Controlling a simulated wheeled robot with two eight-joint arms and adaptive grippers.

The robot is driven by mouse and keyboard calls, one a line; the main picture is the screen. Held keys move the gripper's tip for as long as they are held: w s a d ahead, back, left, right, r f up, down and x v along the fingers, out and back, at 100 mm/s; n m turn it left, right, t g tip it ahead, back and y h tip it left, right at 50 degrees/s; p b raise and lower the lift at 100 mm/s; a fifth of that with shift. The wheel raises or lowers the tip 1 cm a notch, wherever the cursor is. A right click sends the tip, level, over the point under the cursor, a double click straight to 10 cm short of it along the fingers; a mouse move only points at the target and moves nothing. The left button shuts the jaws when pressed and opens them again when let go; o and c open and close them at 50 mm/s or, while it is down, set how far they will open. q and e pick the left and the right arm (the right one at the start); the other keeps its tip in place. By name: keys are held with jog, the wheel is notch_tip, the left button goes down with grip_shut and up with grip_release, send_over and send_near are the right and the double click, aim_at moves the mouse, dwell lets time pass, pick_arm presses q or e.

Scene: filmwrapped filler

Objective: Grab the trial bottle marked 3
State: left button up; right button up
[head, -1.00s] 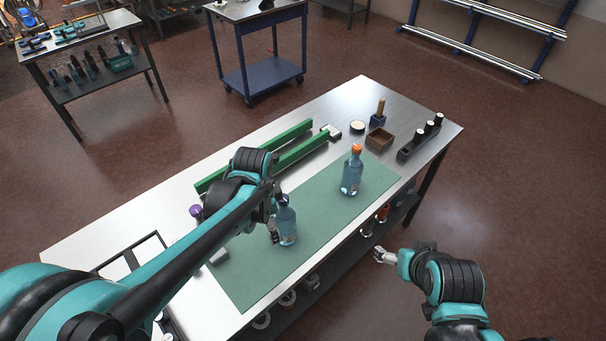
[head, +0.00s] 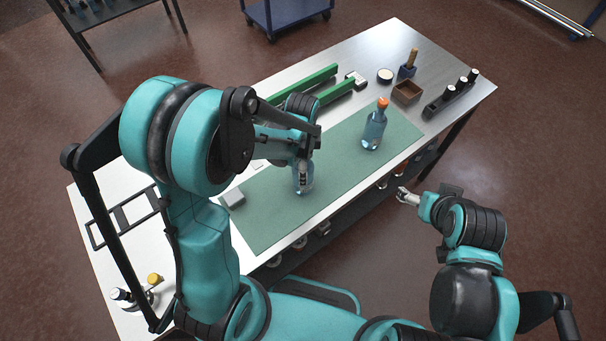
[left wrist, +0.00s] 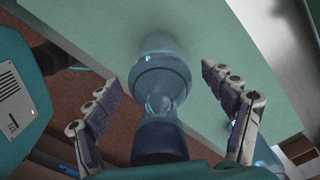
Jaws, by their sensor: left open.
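A translucent blue bottle (head: 304,186) stands on the green mat (head: 262,212), its top hidden by my left gripper (head: 303,172). In the left wrist view the bottle (left wrist: 160,72) and its dark blue top (left wrist: 160,143) lie between the two spread fingers of my left gripper (left wrist: 162,84), with gaps on both sides. A second blue bottle (head: 373,131) with an orange cap stands upright farther right on the mat. I can read no number on either bottle. My right gripper (head: 406,196) hangs beside the table's right edge, away from both bottles; its jaws are too small to judge.
Green rails (head: 318,88) lie behind the mat. A brown box (head: 407,92), a round white-topped item (head: 385,75) and a black rack with white-capped vials (head: 452,98) stand at the far end. A black frame (head: 125,218) lies at the left.

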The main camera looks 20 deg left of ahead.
pick_arm(q)
grip_shut()
jog(key=shift+r, duration=0.1)
